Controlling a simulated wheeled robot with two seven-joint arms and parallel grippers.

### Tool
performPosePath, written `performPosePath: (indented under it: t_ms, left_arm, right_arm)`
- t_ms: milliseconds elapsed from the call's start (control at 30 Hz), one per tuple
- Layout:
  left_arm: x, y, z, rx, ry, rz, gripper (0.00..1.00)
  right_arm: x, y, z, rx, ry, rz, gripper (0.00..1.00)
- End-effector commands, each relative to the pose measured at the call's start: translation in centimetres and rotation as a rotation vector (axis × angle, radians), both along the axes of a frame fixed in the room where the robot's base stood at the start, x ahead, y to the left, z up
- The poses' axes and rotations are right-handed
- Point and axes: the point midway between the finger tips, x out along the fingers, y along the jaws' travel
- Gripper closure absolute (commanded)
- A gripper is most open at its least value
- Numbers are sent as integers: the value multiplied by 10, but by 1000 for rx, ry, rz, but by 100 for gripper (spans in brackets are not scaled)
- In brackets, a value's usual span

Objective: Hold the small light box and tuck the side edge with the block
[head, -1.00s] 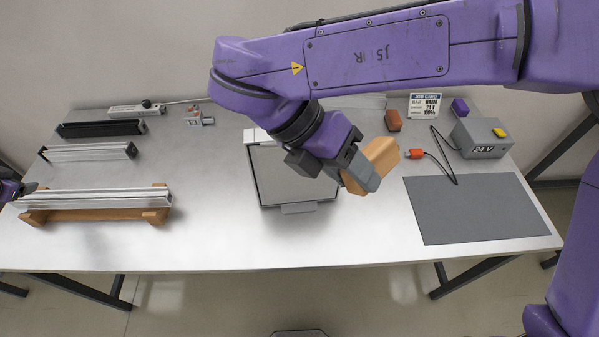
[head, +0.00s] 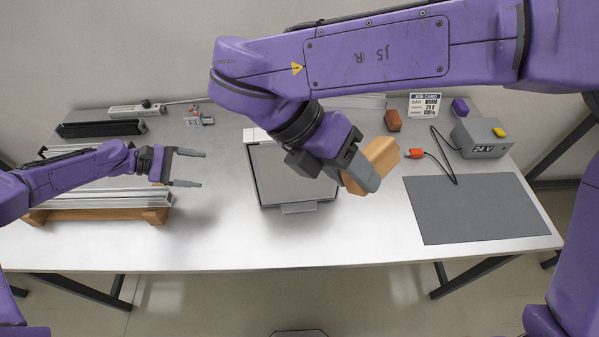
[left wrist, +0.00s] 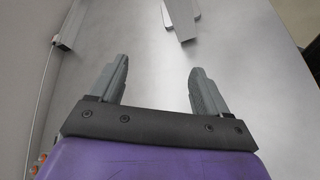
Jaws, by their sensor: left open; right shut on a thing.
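The small light box (head: 283,178), a grey panel in a thin frame, lies on the table in the middle of the head view. My right arm hides part of its right side. My right gripper (head: 364,175) is shut on the tan wooden block (head: 382,158) and holds it beside the box's right edge. Whether the block touches the box cannot be told. My left gripper (head: 203,168) is open and empty, left of the box and apart from it. In the left wrist view its two fingers stand apart with nothing between them, and a pale object shows at the top.
Aluminium rails on wooden supports (head: 157,216) lie under and behind my left arm. A grey mat (head: 475,210) and a 24 V supply (head: 482,140) with a cable are at right. A red-brown block (head: 393,120) and job card (head: 424,105) stand at the back.

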Motion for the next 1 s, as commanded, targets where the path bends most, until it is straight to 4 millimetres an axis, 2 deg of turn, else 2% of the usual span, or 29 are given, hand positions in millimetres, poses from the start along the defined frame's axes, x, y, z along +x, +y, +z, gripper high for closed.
performPosePath:
  t_ms: [33,100,200,333,567,1000]
  left_arm:
    - [-10,-23,-2,-91,97,0,23]
    - [-20,-48,1,-222,232,15,23]
    - [-29,-73,5,-366,385,36,23]
    - [-33,-88,9,-480,496,59,23]
    - [-32,-103,11,-518,532,67,23]
    - [-27,-165,11,-516,528,68,23]
  right_arm:
    - [0,0,0,0,0,0,82]
    - [0,0,0,0,0,0,82]
    - [0,0,0,0,0,0,82]
    - [0,0,-1,0,0,0,82]
    - [0,0,-1,0,0,0,82]
    - [0,0,-1,0,0,0,82]
